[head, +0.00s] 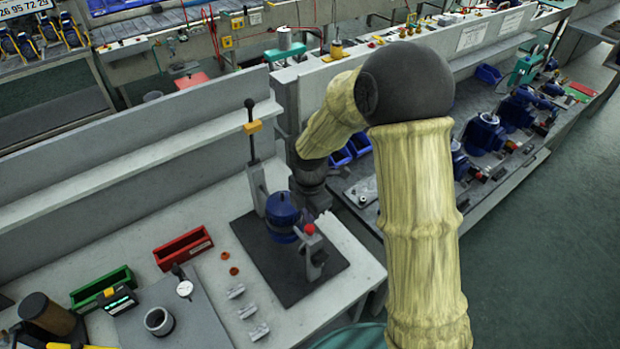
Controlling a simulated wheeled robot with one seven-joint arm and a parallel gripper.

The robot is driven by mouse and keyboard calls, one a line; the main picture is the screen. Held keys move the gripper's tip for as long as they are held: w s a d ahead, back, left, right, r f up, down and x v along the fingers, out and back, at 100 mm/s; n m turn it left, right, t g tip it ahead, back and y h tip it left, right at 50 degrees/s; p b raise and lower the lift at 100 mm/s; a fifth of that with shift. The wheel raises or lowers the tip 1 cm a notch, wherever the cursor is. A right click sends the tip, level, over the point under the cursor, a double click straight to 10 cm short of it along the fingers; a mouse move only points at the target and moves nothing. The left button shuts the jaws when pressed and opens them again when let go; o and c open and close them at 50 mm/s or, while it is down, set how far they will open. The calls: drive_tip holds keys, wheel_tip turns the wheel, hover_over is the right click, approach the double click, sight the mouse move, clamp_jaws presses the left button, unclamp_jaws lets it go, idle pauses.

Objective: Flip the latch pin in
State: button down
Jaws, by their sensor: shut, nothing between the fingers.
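A blue pump body (282,213) stands upright on a dark mat (262,262) on the bench. Beside it on the right is a grey clamp post (311,256) with a red knob (310,229) on top. A tall lever with a black ball and yellow collar (252,126) rises behind the pump. I cannot tell for sure which small part is the latch pin. My gripper (320,209) is low behind the pump and post, shut with nothing held. Its fingertips are largely hidden, and I cannot tell whether they touch anything.
A red bin (184,248), a green bin (102,287), two orange rings and several small metal blocks lie left of the mat. A grey plate (195,325) carries a dial gauge and a metal ring. A shelf (140,165) edges the bench's back. More blue pumps (487,133) stand at right.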

sight(311, 228)
drive_tip(key=shift+w+r, duration=0.1)
drive_tip(key=shift+r, duration=0.5)
wheel_tip(311, 228, up, 9)
drive_tip(key=b, duration=0.2)
drive_tip(key=shift+r+b, duration=0.2)
drive_tip(key=shift+b, duration=0.2)
drive_tip(key=s+d+f+m+t+b, duration=0.1)
drive_tip(key=s+d+f+m, duration=0.2)
drive_tip(key=m, duration=0.9)
drive_tip(key=s+d+f+m+t+b, duration=0.1)
drive_tip(key=s+d+f+m, duration=0.3)
drive_tip(key=s+d+m, duration=0.5)
drive_tip(key=d+m, duration=0.1)
drive_tip(key=m, duration=0.2)
drive_tip(key=shift+s+d+m+t+b, duration=0.3)
drive_tip(key=shift+s+d+m+b, duration=0.05)
drive_tip(key=shift+d+m, duration=0.05)
drive_tip(key=shift+w, duration=0.1)
